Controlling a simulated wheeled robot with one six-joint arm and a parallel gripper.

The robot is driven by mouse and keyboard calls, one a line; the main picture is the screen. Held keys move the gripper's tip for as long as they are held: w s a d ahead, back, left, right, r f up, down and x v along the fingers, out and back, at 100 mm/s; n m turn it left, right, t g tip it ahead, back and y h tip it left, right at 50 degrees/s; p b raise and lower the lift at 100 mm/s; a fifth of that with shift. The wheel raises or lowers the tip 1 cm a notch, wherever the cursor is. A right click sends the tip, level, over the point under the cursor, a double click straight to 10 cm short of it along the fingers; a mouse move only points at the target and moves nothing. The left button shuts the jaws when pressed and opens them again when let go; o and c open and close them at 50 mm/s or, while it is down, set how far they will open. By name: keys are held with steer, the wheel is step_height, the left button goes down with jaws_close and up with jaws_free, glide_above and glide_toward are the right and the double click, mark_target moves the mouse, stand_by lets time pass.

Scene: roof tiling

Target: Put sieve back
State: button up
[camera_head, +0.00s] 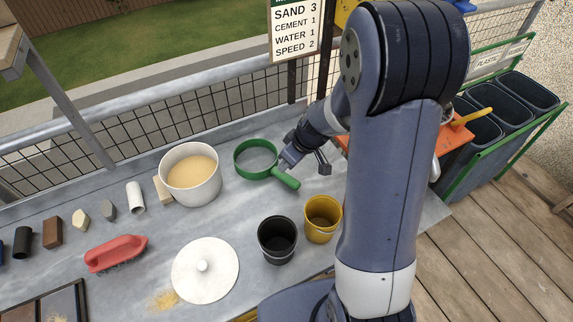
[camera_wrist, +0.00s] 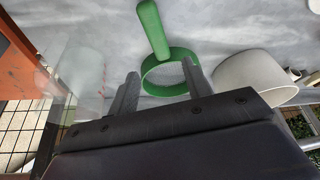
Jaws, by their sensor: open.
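The green sieve (camera_head: 287,180) lies on the grey bench to the right of the white pot, its round rim to the left and its handle pointing right and toward the front. My gripper (camera_head: 305,163) is open and empty, just above and beside the sieve at the handle side. In the wrist view the sieve's handle (camera_wrist: 153,28) points up the picture, and its ring shows beyond and partly behind my spread fingertips (camera_wrist: 160,70). I cannot tell whether a finger touches it.
The white pot of sand (camera_head: 190,172) stands left of the sieve. A black bucket (camera_head: 277,240), a yellow bucket (camera_head: 322,218), a white lid (camera_head: 205,270) and a red brush (camera_head: 115,253) are nearer the front. A mesh railing (camera_head: 150,125) runs behind.

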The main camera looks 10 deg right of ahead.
steer(key=shift+v, duration=1)
steer(key=shift+c, duration=0.6)
